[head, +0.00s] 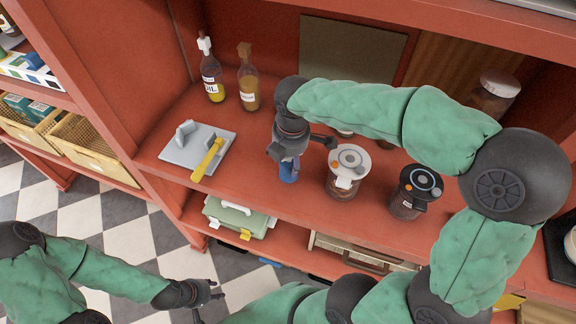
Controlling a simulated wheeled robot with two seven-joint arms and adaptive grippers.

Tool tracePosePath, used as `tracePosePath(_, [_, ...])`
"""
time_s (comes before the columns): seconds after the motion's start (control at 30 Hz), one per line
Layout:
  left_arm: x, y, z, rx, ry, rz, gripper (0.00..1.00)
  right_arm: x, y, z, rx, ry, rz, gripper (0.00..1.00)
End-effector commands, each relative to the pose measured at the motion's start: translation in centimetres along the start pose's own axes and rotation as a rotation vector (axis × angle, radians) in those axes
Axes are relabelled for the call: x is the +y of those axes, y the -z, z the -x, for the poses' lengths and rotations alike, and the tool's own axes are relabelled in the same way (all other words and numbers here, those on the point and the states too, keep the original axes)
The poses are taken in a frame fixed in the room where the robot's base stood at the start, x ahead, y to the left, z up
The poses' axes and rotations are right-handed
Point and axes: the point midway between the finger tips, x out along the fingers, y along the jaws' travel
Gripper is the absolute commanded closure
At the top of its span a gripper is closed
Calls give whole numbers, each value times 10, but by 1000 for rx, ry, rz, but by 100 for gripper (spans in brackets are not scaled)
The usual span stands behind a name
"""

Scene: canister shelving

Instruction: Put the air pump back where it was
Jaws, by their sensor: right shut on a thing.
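My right gripper (295,146) reaches over the red shelf top from the right. It is shut on a small blue and grey object (288,171), which looks like the air pump. The gripper hides its upper part, and I cannot tell whether its lower end touches the shelf. My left gripper (208,298) is low at the bottom, in front of the shelf and over the checkered floor. Its fingers look apart, with nothing between them.
A white-lidded canister (347,172) and a dark-lidded canister (416,191) stand right of the held object. A grey slab with a yellow handle (208,158) lies left. Two bottles (211,75) (248,80) stand behind. A green case (237,217) sits on the lower shelf.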

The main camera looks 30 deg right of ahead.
Motion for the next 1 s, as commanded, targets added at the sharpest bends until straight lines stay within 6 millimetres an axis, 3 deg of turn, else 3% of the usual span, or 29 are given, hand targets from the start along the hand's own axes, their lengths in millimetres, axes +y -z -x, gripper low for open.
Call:
tracePosePath(0.17, [-1, 0, -4, 0, 0, 0, 60, 6, -3, -11, 0, 0, -1, 96])
tracePosePath(0.4, [-5, 1, -14, 0, 0, 0, 60, 3, -3, -41, 1, 0, -1, 96])
tracePosePath(0.83, [-5, 1, -15, 0, 0, 0, 60, 3, -3, -46, 0, -1, -1, 96])
tracePosePath(0.87, [-5, 1, -15, 0, 0, 0, 60, 2, -3, -46, 0, 0, -1, 34])
tracePosePath(0.93, [-5, 1, -15, 0, 0, 0, 60, 2, -3, -45, 0, 0, -1, 14])
tracePosePath(1.0, [-5, 1, -15, 0, 0, 0, 60, 2, -3, -45, 0, 0, -1, 9])
